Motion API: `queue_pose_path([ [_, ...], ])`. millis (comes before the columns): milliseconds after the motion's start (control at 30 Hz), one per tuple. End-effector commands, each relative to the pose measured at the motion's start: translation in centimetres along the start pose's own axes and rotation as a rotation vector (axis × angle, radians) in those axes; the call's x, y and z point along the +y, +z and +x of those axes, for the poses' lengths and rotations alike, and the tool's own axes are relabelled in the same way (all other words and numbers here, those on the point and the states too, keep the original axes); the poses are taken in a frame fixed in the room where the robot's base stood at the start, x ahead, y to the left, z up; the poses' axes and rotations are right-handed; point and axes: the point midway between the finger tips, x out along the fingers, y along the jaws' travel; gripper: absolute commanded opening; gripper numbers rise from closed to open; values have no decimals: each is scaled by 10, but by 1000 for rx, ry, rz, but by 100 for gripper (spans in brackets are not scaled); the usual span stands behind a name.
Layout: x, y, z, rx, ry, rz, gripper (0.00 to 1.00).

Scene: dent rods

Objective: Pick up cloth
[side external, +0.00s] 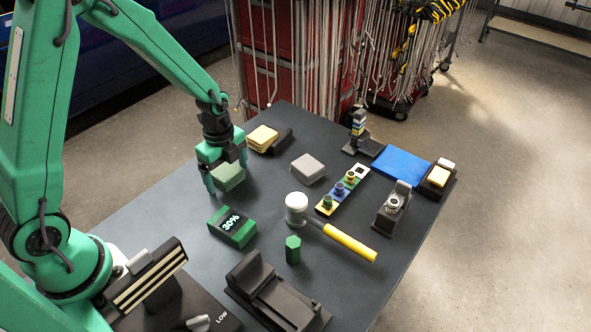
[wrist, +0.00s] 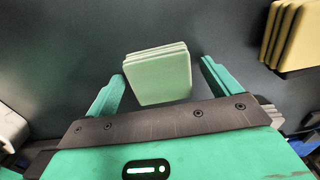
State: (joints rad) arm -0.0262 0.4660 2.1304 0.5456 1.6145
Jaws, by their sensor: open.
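A folded pale green cloth (wrist: 158,82), stacked in layers, lies between the two fingers of my gripper (wrist: 162,72) in the wrist view. A gap shows between the cloth and each finger. In the side view the green cloth (side external: 228,178) is below my gripper (side external: 226,174), partly covered by it. My gripper is open and points down. I cannot tell whether the fingertips touch the table. A folded yellow cloth (side external: 262,136) and a folded grey cloth (side external: 308,167) lie nearby.
A green box marked 30% (side external: 232,227) lies in front of the gripper. A mallet with a yellow handle (side external: 349,242), a green hexagonal piece (side external: 292,250), a strip with knobs (side external: 342,190) and a blue mat (side external: 402,163) share the dark table (side external: 150,210). The table's left part is clear.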

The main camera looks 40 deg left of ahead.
Motion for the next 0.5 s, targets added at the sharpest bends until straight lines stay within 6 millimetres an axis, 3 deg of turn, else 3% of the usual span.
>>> queue_pose_path([
  [100,0,0,0,0,0,0,89],
  [333,0,0,0,0,0,0,44],
  [500,0,0,0,0,0,0,42],
])
